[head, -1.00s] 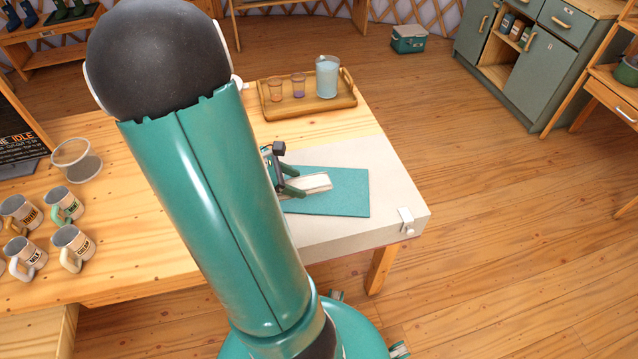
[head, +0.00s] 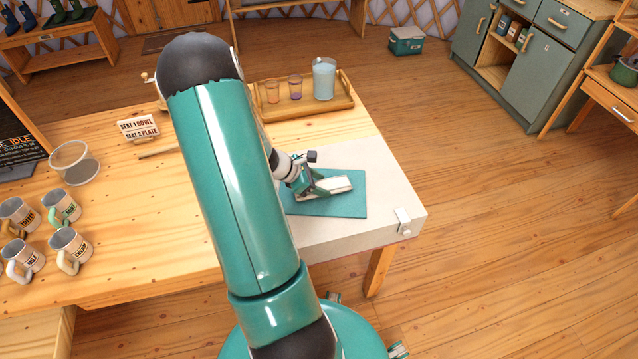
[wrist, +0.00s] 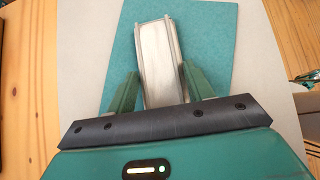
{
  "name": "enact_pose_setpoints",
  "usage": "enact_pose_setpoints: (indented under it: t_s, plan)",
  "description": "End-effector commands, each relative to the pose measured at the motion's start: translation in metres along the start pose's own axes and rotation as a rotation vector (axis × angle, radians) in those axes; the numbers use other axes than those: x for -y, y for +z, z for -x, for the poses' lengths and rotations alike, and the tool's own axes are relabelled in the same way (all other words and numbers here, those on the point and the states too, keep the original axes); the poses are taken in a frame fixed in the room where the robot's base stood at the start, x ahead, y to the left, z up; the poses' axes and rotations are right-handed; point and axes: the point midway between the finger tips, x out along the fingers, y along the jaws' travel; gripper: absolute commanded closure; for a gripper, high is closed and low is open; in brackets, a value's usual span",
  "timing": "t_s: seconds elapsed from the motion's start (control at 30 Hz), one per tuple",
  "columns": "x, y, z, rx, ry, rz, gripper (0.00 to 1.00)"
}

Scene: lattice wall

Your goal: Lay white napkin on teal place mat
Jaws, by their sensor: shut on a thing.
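The white napkin (head: 334,185) is a folded, narrow strip over the teal place mat (head: 345,207). The mat lies flat on a pale cloth at the table's right end. My gripper (head: 312,193) is shut on the near end of the napkin. In the wrist view, the napkin (wrist: 158,60) runs away from between the two green fingers of my gripper (wrist: 152,95), with the mat (wrist: 208,50) behind it on both sides. I cannot tell whether the napkin touches the mat. Its gripped end is partly hidden by the gripper.
A wooden tray (head: 290,110) with two small cups and a blue-filled pitcher (head: 324,80) stands behind the mat. Several mugs (head: 62,207) and a glass bowl (head: 75,163) stand at left. A seat sign (head: 138,130) stands farther back. A clip (head: 403,221) holds the cloth's near-right corner.

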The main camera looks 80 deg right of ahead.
Motion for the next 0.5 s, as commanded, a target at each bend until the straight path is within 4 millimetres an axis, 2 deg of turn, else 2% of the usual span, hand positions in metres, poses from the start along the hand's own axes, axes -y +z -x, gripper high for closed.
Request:
enact_pose_setpoints:
  t_s: [0.2, 0.23, 0.3, 0.33, 0.5]
  plan:
    - [-0.0002, -0.0021, -0.0019, -0.002, 0.001, 0.0, 0.7]
    - [-0.0001, -0.0022, -0.0019, -0.002, 0.001, 0.0, 0.42]
    - [0.0, -0.0021, -0.0018, -0.002, 0.001, 0.0, 0.29]
    - [0.0, -0.002, -0.0018, -0.002, 0.001, 0.0, 0.26]
    - [-0.0001, -0.0017, -0.0015, -0.001, 0.001, -0.001, 0.26]
